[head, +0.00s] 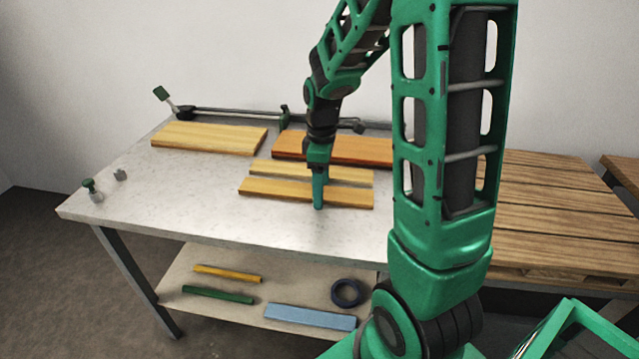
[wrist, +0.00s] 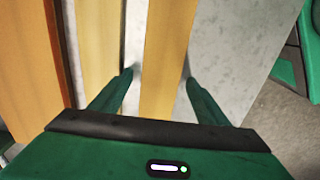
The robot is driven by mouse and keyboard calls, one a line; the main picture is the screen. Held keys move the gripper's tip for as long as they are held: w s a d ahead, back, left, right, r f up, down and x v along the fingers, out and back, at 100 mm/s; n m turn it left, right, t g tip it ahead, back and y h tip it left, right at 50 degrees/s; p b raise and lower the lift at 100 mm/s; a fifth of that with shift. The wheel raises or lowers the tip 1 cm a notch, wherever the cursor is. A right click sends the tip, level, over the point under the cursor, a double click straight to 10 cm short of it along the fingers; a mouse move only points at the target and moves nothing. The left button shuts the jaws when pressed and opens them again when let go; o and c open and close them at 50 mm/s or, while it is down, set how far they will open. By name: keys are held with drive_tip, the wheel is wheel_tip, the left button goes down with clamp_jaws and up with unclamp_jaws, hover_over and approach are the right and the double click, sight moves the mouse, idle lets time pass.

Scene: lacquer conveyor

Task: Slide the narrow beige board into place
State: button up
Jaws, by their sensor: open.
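Two narrow beige boards lie parallel on the grey table. The nearer one (head: 268,188) is closest to the front edge, and the farther one (head: 348,174) lies just behind it across a thin gap. My gripper (head: 321,195) points down over the nearer board, open, with one finger on each side. In the wrist view my gripper (wrist: 158,78) straddles the nearer board (wrist: 169,45). Its left finger is in the gap beside the farther board (wrist: 98,45). I cannot tell whether either finger touches wood.
An orange-brown board (head: 350,149) lies behind the narrow boards. A wide beige board (head: 208,138) lies back left, before a long bar clamp (head: 230,112). A slatted wooden pallet (head: 560,205) stands to the right.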

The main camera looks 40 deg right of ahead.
sight(382, 204)
drive_tip(key=c, duration=1.3)
drive_tip(key=shift+s+d, duration=5.65)
drive_tip(key=shift+s, duration=0.1)
drive_tip(key=shift+s+d, duration=5.6)
drive_tip(key=shift+d, duration=0.05)
drive_tip(key=shift+s+d+r, duration=0.1)
drive_tip(key=shift+s+d, duration=5.5)
drive_tip(key=shift+s, duration=0.1)
